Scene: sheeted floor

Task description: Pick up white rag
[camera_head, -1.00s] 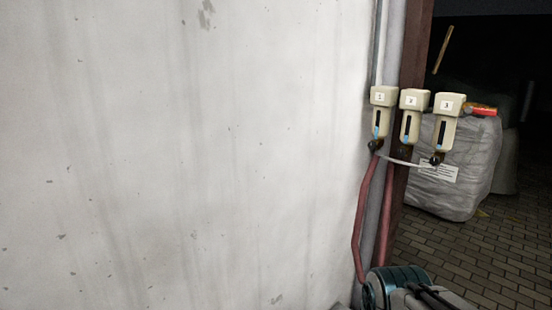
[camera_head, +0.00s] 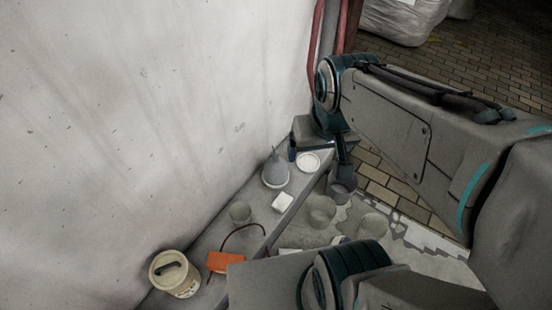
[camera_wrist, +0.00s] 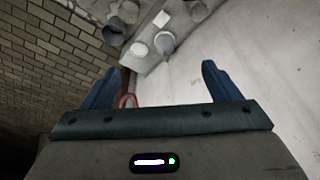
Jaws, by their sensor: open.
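A small white folded cloth, likely the white rag (camera_head: 283,201), lies on the grey ledge (camera_head: 206,243) along the wall, in front of a grey funnel-shaped item (camera_head: 275,170). It also shows in the wrist view (camera_wrist: 161,18) near the top, beyond the fingertips. My gripper (camera_head: 320,160) is over the far end of the ledge, beyond the rag. In the wrist view my gripper (camera_wrist: 160,84) has its two blue fingers wide apart with nothing between them.
A round white dish (camera_head: 308,162) sits on the ledge near my gripper. A clear cup (camera_head: 240,212), an orange item (camera_head: 226,262) with a dark cord and a cream bucket (camera_head: 174,274) stand nearer. Several containers, including a dark cup (camera_head: 341,190), are right of the ledge.

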